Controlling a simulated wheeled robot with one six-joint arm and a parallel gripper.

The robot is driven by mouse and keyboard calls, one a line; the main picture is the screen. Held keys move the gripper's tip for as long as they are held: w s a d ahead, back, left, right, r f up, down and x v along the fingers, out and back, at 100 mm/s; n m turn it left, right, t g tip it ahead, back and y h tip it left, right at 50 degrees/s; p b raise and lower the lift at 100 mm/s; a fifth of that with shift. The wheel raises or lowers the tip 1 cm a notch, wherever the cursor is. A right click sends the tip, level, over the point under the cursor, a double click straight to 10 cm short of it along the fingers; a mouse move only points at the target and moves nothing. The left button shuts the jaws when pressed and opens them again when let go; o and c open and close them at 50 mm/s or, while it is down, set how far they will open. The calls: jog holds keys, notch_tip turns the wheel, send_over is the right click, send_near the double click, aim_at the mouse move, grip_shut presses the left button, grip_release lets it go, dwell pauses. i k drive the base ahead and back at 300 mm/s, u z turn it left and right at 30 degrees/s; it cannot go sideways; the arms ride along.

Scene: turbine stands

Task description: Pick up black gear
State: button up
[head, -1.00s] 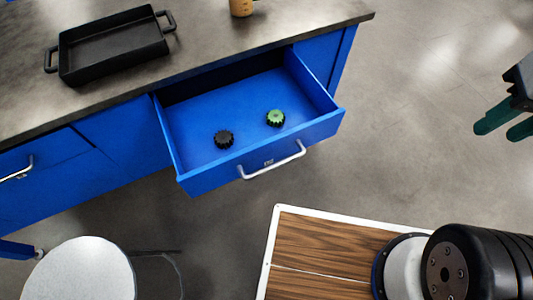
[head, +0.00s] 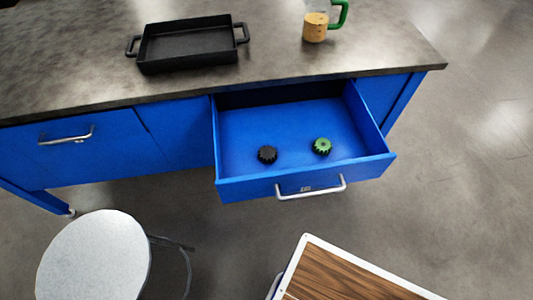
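The black gear (head: 267,154) lies on the floor of the open blue drawer (head: 240,137), left of centre. A green gear (head: 321,146) with a dark toothed edge lies to its right in the same drawer, apart from it. The drawer is pulled out from under the workbench and has a silver handle (head: 311,189) on its front. My gripper is not in view now.
A black tray (head: 187,50) with two handles and a tan cup-like item with a green handle (head: 314,27) stand on the workbench top. A round stool (head: 93,262) stands at lower left.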

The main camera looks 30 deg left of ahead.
aim_at(268, 154)
jog(key=u, duration=1.3)
